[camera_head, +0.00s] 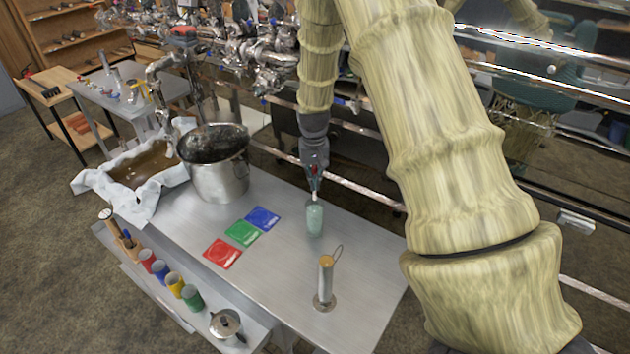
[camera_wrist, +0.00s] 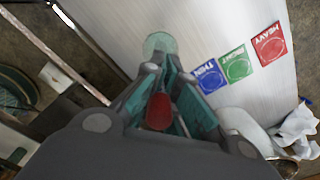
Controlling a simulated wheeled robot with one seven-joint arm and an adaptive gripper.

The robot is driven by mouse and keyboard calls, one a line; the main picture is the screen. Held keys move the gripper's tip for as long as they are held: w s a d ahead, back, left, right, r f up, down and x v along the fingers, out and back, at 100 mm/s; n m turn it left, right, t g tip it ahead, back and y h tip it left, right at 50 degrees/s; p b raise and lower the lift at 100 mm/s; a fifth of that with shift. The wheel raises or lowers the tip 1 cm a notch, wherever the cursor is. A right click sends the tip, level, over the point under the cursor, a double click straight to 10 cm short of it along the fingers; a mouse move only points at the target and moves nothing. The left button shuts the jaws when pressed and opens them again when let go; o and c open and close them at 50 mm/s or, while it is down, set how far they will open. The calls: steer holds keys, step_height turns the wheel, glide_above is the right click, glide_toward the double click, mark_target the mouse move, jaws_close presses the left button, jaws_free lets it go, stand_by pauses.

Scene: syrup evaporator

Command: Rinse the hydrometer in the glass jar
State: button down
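The glass jar (camera_head: 314,220), pale green and see-through, stands upright on the metal table near its back edge. In the wrist view its round shape (camera_wrist: 160,42) shows just beyond my fingertips. My gripper (camera_head: 315,188) points down directly above the jar. It is shut on a slim thing with a red part (camera_wrist: 160,111), which I take to be the hydrometer; its red part (camera_head: 315,171) shows between the fingers, and a pale piece shows below them at the jar's mouth. I cannot tell how far its lower end is inside the jar.
On the metal table (camera_head: 280,275) lie red (camera_head: 222,253), green (camera_head: 242,232) and blue (camera_head: 262,218) cards. Several colored cups sit on the lower front shelf.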

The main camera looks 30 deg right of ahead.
steer(key=shift+r+p, duration=3.25)
steer(key=shift+r, duration=1.8)
steer(key=shift+f, duration=0.1)
